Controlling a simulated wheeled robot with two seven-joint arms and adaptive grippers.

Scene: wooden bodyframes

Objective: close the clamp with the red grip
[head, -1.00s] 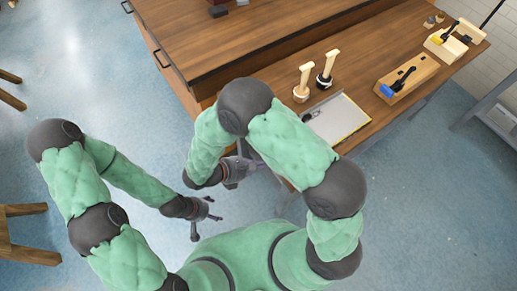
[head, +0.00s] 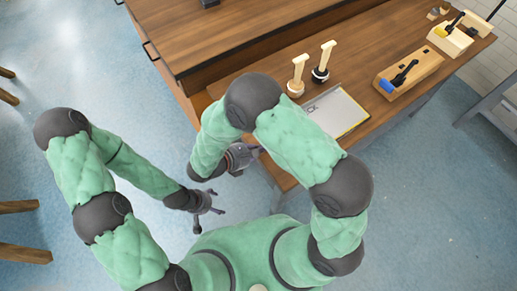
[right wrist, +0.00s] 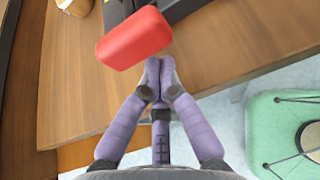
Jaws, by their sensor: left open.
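The red grip (right wrist: 133,38) is a rounded red block in the right wrist view. Dark clamp parts show beside it at the top edge, and the rest of its clamp is out of frame. My right gripper (right wrist: 160,66) has its purple fingers together, their tips just below and right of the red grip in the picture. I cannot tell whether they touch it; nothing shows between them. In the head view my right gripper (head: 252,155) is by the near table corner, and the red grip is not visible. My left gripper (head: 211,208) is open and empty above the floor.
The wooden table (head: 350,58) bears a clamp with a blue grip (head: 387,86), one with a yellow grip (head: 440,32), two upright wooden-handled tools (head: 322,62) and a white board (head: 338,114). A grey table stands at right.

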